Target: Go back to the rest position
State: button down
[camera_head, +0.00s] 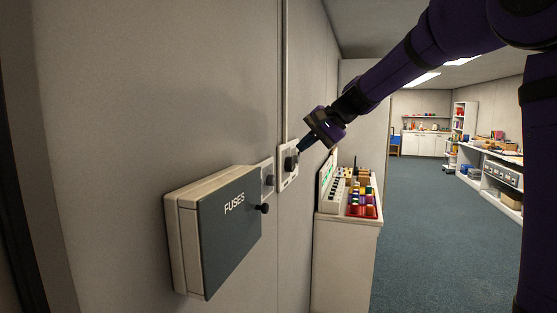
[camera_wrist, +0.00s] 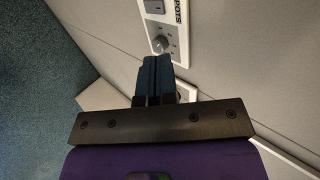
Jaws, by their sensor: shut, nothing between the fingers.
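My gripper (camera_head: 308,143) is at the end of my purple arm, near the wall in the head view. Its dark blue fingers are shut with nothing between them. In the wrist view my gripper (camera_wrist: 153,62) points at a white switch plate marked "SPOTS" (camera_wrist: 176,38), with its tips close to a round grey knob (camera_wrist: 160,44). I cannot tell whether the tips touch the knob. The same plate shows in the head view (camera_head: 287,181) just left of the fingertips.
A grey box marked "FUSES" (camera_head: 232,228) juts from the wall at the near left. A cabinet (camera_head: 341,262) with colourful items on top stands below my gripper. Blue carpet (camera_head: 425,230) lies open to the right. Shelves and a long bench (camera_head: 500,205) line the far right wall.

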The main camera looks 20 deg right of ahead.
jog(key=s+f+n+h, duration=0.2)
jog(key=s+f, duration=0.1)
jog(key=s, duration=0.8)
jog(key=s+d+f+n+h, duration=0.1)
jog(key=s+f+n+h, duration=0.1)
jog(key=s, duration=1)
jog(key=s+d+f+n+h, duration=0.1)
jog(key=s+f+n+h, duration=0.2)
jog(key=s, duration=0.8)
notch_tip(320, 180, down, 3)
jog(key=shift+s+r+h, duration=0.15)
jog(key=shift+s+h, duration=0.05)
jog(key=shift+h, duration=0.2)
